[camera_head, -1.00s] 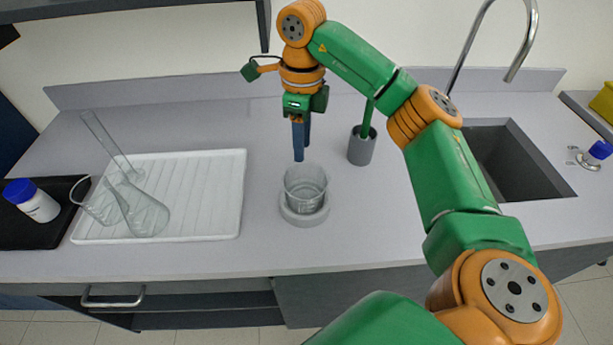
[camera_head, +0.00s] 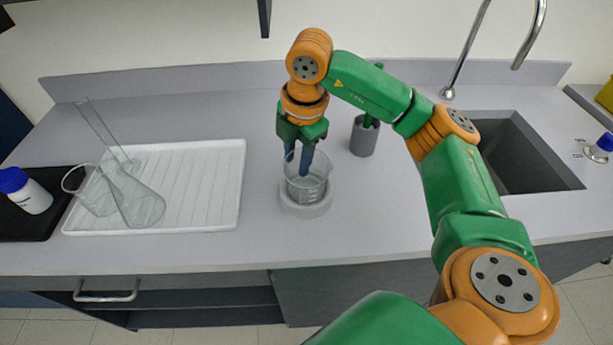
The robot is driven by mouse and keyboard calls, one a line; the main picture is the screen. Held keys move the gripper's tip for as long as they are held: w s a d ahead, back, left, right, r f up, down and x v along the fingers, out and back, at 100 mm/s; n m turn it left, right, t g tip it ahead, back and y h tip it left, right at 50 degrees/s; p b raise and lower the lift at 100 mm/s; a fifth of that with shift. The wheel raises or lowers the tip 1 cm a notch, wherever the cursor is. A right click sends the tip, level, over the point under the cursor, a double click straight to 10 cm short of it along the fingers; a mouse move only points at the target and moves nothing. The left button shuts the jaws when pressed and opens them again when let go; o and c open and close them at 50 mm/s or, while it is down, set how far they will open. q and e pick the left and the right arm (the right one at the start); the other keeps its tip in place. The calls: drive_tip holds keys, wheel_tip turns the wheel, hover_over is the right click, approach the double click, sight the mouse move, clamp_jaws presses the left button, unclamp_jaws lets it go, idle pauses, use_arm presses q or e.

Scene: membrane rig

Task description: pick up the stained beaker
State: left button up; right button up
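A clear glass beaker (camera_head: 312,190) stands upright on a round light-grey base (camera_head: 305,210) in the middle of the counter. No stain can be made out at this size. My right gripper (camera_head: 298,163) points down at the beaker's rim from behind, its two blue fingers apart with a gap between them. One finger shows at the rim's left edge and the other shows against the glass. I cannot tell whether either finger is inside the beaker or touches it. My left gripper is not in view.
A white ribbed drying rack (camera_head: 215,190) on the left holds a glass flask (camera_head: 140,205) and other glassware. A blue-capped bottle (camera_head: 30,195) stands on a black tray (camera_head: 60,215). A grey brush holder (camera_head: 363,138) is close behind the beaker. A sink (camera_head: 525,155) is at right.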

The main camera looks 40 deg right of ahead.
sight(295, 170)
drive_tip(key=f, duration=0.2)
drive_tip(key=w+f, duration=0.1)
drive_tip(key=shift+f+p, duration=0.35)
drive_tip(key=shift+f, duration=0.05)
clamp_jaws()
idle(1.0)
